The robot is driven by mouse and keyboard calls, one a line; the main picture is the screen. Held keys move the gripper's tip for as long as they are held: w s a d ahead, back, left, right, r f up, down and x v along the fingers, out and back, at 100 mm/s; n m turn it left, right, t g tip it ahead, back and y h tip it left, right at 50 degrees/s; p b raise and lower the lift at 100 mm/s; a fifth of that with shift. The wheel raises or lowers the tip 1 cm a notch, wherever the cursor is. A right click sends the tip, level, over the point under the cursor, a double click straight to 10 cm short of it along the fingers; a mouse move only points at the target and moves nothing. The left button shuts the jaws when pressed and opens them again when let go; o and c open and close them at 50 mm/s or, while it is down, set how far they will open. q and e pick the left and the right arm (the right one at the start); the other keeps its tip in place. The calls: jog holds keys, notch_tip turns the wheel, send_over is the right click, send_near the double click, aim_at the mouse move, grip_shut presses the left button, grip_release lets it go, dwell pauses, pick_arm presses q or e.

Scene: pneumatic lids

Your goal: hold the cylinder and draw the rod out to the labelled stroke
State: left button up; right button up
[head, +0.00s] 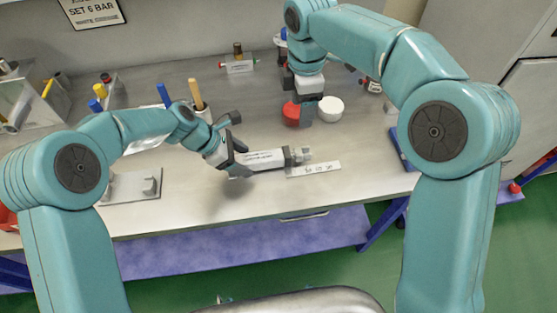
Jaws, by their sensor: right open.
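The cylinder (265,159) is a grey body with a white label, lying roughly left to right near the front middle of the bench. Its grey end fitting (302,155) is at the right end; how far the rod is out is too small to tell. A white strip with dark marks (313,169) lies just in front of that end. My left gripper (237,158) is at the cylinder's left end, its dark fingers closed around the body.
A red lid (291,114) and a white lid (329,109) are close to my right gripper. A grey plate with a bracket (133,186) is at the front left. A holder with tools (200,110) stands behind my left wrist. A blue item (400,150) lies at the right edge.

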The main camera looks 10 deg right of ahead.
pick_arm(q)
jog(key=c, duration=0.9)
jog(key=shift+o, duration=0.2)
jog(key=shift+s+f, duration=0.15)
jog(key=shift+f, duration=0.15)
pick_arm(e)
jog(key=shift+c, duration=0.4)
pick_arm(q)
jog(key=shift+a, duration=0.1)
jog(key=shift+d, duration=0.25)
jog(key=shift+a, duration=0.1)
pick_arm(e)
jog(key=y, duration=0.5)
send_near(300, 151)
pick_arm(q)
jog(key=shift+w+r, duration=0.2)
pick_arm(e)
jog(key=shift+h, duration=0.3)
jog(key=x, duration=0.9)
jog(key=shift+a, duration=0.35)
